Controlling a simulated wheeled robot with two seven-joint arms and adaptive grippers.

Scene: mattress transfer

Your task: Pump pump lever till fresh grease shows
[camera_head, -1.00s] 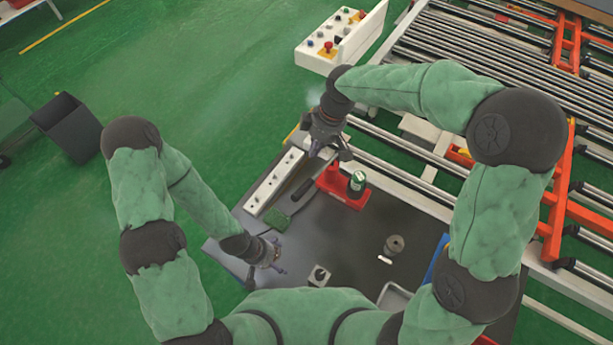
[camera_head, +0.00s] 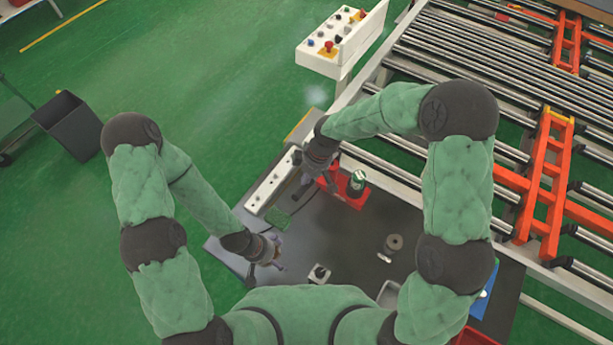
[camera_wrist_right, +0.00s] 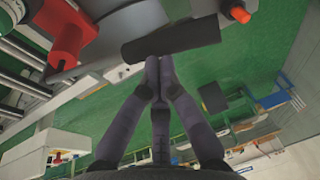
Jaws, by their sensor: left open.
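The red pump base (camera_head: 352,194) stands on the dark table with a green-and-white can (camera_head: 357,179) on it. It also shows in the right wrist view (camera_wrist_right: 66,40). A black bar-shaped grip (camera_wrist_right: 172,40), apparently the pump lever, crosses the right wrist view. My right gripper (camera_wrist_right: 160,62) has its fingers drawn together, tips at the lower edge of this grip; contact is unclear. My left gripper (camera_head: 270,264) is open and empty, over the table's left part. I cannot make out any fresh grease.
A small grey block (camera_head: 319,274) and a round grey part (camera_head: 393,243) are on the table. A white control panel (camera_head: 330,40) and roller conveyor (camera_head: 480,60) stand beyond.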

